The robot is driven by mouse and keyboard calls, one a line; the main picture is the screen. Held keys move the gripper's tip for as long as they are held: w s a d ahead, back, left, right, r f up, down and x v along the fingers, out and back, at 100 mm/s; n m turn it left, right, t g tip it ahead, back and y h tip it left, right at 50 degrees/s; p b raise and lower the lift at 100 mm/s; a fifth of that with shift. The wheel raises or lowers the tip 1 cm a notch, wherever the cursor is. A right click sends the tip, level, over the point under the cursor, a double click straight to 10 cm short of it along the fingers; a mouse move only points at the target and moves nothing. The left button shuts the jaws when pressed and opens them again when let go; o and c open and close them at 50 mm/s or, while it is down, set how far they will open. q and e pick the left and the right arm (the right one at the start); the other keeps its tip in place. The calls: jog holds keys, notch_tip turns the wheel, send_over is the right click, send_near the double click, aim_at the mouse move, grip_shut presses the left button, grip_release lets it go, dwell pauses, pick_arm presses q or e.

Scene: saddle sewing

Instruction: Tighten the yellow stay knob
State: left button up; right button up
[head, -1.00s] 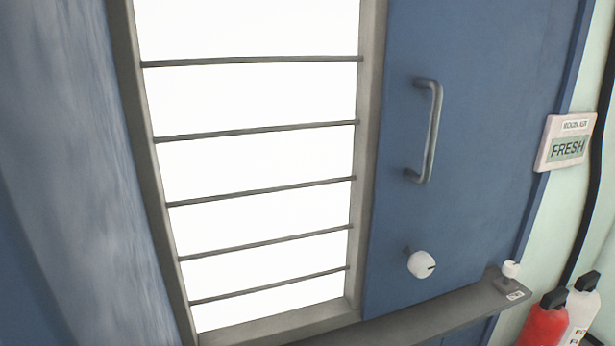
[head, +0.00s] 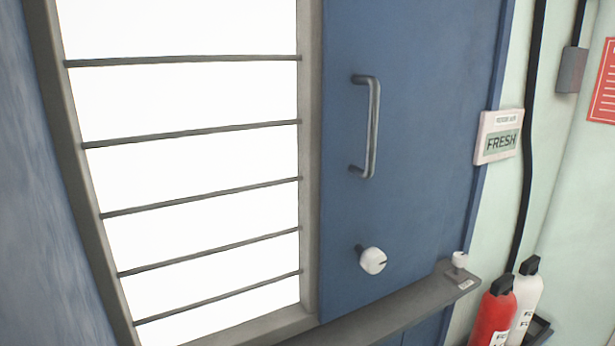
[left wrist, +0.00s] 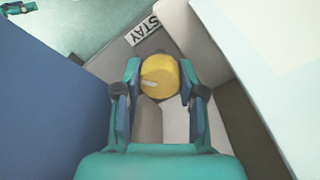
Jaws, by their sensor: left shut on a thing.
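The yellow stay knob (left wrist: 158,80) shows in the left wrist view, with a pale mark on its face. A white STAY label (left wrist: 143,30) is just above it. My left gripper (left wrist: 160,88) has one finger on each side of the knob and is shut on it. The knob's underside is hidden. Neither the yellow knob nor any gripper shows in the head view, and my right gripper is in no view.
In the head view, a blue door (head: 420,120) has a handle (head: 371,128) and a white knob (head: 373,261). A barred window (head: 190,160) is left of them. A grey ledge (head: 400,308) runs below. Red (head: 493,315) and white (head: 527,292) extinguishers stand at the lower right.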

pick_arm(q)
jog(key=shift+c, duration=0.8)
jog(key=shift+m, duration=1)
jog(key=shift+m+p, duration=0.3)
jog(key=shift+m, duration=0.4)
jog(key=m, duration=0.3)
jog(key=shift+p, duration=0.35)
jog(key=m, duration=0.3)
jog(key=shift+r+p, duration=0.1)
jog(key=shift+p, duration=0.2)
jog(key=shift+o, duration=0.7)
jog(key=shift+s+d+m, duration=0.1)
jog(key=shift+s+m, duration=0.05)
jog(key=shift+m, duration=0.15)
jog(key=shift+o, duration=0.6)
jog(key=shift+r, duration=0.15)
